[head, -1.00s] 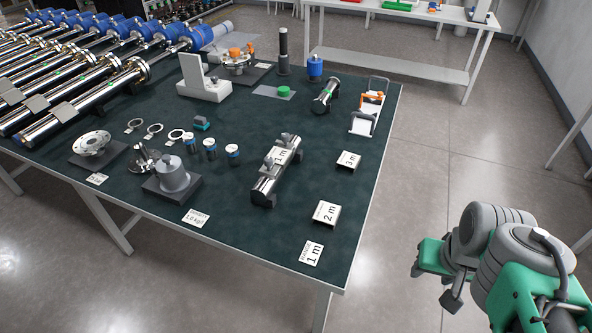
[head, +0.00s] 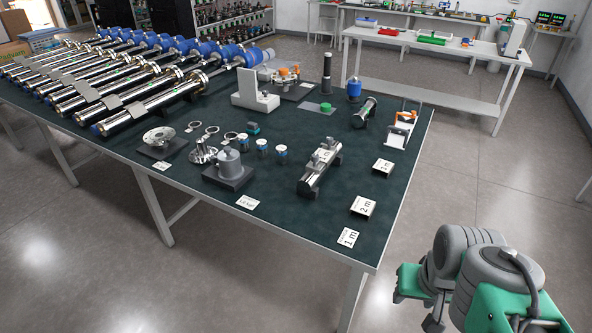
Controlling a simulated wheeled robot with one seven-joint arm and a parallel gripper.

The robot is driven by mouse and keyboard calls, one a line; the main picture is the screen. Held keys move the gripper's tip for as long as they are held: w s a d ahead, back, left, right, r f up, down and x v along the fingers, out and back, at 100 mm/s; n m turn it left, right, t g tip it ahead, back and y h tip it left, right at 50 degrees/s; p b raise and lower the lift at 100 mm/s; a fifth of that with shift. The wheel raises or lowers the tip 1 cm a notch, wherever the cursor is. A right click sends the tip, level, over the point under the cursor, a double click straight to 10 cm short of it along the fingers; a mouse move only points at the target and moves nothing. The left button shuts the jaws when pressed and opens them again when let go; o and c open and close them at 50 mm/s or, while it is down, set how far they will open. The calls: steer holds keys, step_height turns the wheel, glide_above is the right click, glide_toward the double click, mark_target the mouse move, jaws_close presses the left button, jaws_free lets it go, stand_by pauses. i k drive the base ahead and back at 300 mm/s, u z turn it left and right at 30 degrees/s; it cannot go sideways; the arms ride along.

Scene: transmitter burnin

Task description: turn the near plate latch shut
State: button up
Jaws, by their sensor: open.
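On the dark green table top (head: 290,222) stand three small plates marked 1 m (head: 348,238), 2 m (head: 363,206) and 3 m (head: 382,166), in a row along the right side. Left of them lies a shiny metal cylinder fixture (head: 320,166) with grey clamp-like parts on top. A white stand with an orange part (head: 402,128) is at the right back edge. I cannot tell which part is the near plate latch or whether it is shut. My arm shows at the lower right, off the table; its fingertips cannot be made out.
Flanged steel tubes with blue ends (head: 140,98) fill the table's left. A grey weight on a dark base (head: 229,166), small blue-banded cylinders (head: 262,146) and a grey L-shaped stand (head: 254,92) occupy its middle. Floor is clear right of the table. A white bench (head: 435,93) stands behind.

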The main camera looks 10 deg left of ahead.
mark_target(329, 139)
steer(key=u, duration=0.5)
steer(key=i, duration=1)
steer(key=z, duration=0.05)
steer(key=k, duration=0.5)
steer(key=u, duration=3.8)
steer(key=k, duration=1.65)
steer(key=z, duration=0.9)
